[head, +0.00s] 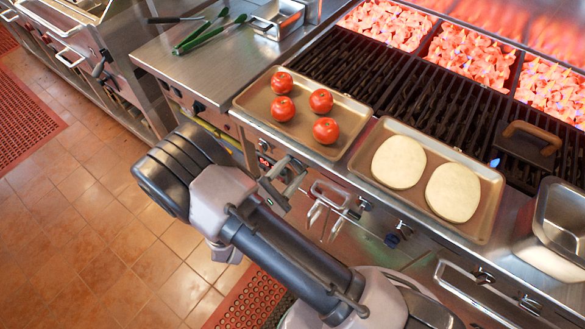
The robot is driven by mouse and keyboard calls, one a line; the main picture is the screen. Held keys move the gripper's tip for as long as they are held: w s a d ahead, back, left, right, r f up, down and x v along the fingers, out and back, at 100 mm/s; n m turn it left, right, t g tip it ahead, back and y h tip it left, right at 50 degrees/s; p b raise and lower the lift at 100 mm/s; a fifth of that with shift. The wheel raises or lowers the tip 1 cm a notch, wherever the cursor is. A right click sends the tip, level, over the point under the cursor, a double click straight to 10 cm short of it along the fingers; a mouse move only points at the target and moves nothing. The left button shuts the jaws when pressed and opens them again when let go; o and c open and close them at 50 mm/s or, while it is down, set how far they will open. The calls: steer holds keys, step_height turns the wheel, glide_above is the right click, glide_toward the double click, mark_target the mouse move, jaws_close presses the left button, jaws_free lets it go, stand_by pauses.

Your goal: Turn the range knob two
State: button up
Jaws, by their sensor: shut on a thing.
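My gripper (286,170) is at the front panel of the grill counter, below the tray of tomatoes. Its dark fingers are closed at a knob on the panel, and the fingers and my arm hide most of that knob. Which way the held knob points cannot be made out.
A tray (246,103) of several tomatoes and a tray (487,229) with two pale flat rounds sit on the counter edge above the panel. Hot coals (470,55) glow behind the grate.

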stand_by(0.4)
steer(key=o, duration=1.4)
steer(key=shift+c, duration=0.2)
steer(key=shift+a, duration=0.1)
steer(key=p+v, duration=0.4)
steer(key=v, duration=1.3)
steer(key=shift+s, duration=0.2)
